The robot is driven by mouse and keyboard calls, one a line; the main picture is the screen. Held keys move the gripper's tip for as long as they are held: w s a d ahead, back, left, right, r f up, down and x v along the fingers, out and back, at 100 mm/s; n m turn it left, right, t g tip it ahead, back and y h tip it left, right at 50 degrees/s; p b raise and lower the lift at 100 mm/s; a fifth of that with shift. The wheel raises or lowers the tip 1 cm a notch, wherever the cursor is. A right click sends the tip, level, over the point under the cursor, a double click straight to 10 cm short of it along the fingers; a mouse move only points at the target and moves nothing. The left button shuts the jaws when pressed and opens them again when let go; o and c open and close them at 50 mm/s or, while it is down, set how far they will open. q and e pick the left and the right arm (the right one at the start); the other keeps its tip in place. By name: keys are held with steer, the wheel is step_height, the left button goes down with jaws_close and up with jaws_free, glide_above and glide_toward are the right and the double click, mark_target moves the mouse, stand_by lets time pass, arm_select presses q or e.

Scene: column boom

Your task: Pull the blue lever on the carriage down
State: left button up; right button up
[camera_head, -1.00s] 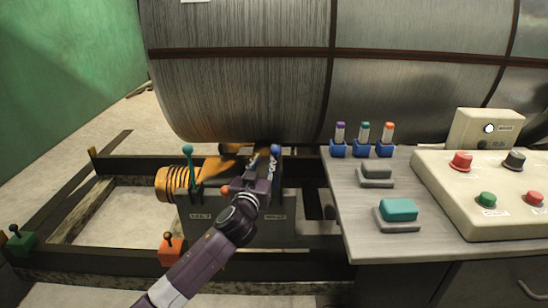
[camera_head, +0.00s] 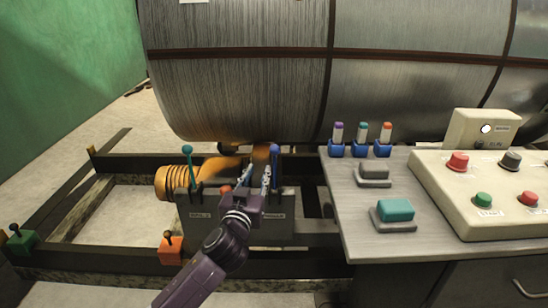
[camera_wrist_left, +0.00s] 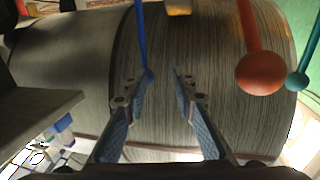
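The blue lever (camera_head: 274,153) stands upright on the dark carriage box (camera_head: 280,230), at its right end. My left gripper (camera_head: 258,176) is open, just left of the blue lever in the head view, with its fingers pointing up and away. In the left wrist view the blue lever (camera_wrist_left: 142,40) reaches between the fingers (camera_wrist_left: 155,82). Nothing is gripped. The carriage's red lever (camera_wrist_left: 262,72) and teal lever (camera_head: 187,150) are to the left in the head view. My right gripper is not in view.
A large grey drum (camera_head: 240,80) fills the space behind the carriage. Dark rails (camera_head: 110,258) run below it. A grey desk (camera_head: 360,220) with buttons and a control panel (camera_head: 450,215) stands on the right. An orange coiled part (camera_head: 175,183) is left.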

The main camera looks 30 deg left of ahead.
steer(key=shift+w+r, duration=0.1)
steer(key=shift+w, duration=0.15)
arm_select(q)
steer(key=v, duration=1.2)
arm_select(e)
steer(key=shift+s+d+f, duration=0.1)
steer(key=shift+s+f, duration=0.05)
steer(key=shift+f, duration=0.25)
arm_select(q)
steer(key=shift+c, duration=0.2)
